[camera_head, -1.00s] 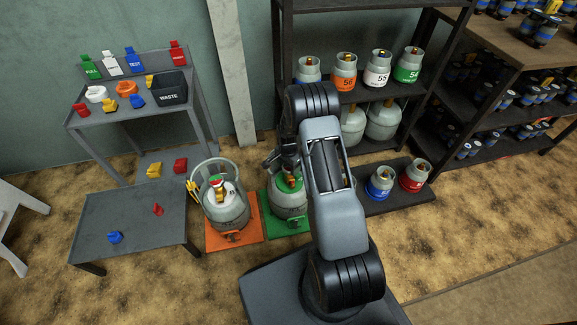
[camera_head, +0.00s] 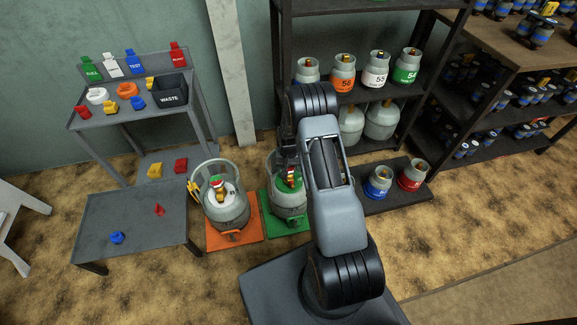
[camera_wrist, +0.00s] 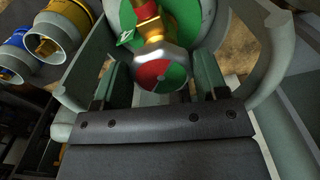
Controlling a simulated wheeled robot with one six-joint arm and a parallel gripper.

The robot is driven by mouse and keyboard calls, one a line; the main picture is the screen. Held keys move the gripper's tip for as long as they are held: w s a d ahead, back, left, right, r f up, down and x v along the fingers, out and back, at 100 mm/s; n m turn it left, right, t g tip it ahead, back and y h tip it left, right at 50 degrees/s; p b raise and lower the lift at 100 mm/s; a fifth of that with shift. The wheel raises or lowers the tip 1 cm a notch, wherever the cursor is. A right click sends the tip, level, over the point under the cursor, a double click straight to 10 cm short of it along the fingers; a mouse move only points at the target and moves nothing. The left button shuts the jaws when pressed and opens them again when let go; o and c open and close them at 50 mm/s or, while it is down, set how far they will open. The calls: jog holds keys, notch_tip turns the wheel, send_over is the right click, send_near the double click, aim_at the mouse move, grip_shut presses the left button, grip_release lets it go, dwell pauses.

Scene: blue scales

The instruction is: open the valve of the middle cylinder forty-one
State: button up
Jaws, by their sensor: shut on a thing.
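A grey gas cylinder (camera_head: 290,208) with a green top stands on the green scale (camera_head: 272,227), partly hidden by my arm.
Another grey cylinder (camera_head: 226,208) stands on an orange scale (camera_head: 248,230) at the left. A dark platform (camera_head: 392,203) with blue and red cylinders lies at the right. Behind is a shelf of cylinders. A low grey table (camera_head: 135,225) stands at the left.

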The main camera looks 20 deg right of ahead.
jog(key=n, duration=0.6)
jog(key=shift+s+d+n+p, duration=0.1)
jog(key=shift+d+n+p, duration=0.1)
jog(key=shift+n+p, duration=0.1)
jog(key=n, duration=0.6)
jog(key=shift+d, duration=0.15)
jog(key=n, duration=0.6)
jog(key=shift+w+d+n, duration=0.1)
jog(key=shift+w+n, duration=0.1)
jog(key=shift+n, duration=0.2)
jog(key=n, duration=0.6)
jog(key=shift+w+p, duration=0.2)
jog(key=shift+p, duration=0.1)
jog(key=shift+n, duration=0.3)
jog(key=o, duration=0.9)
jog(key=shift+r, duration=0.1)
notch_tip(320, 180, up, 14)
jog(key=p, duration=0.4)
jog(key=shift+f, duration=0.2)
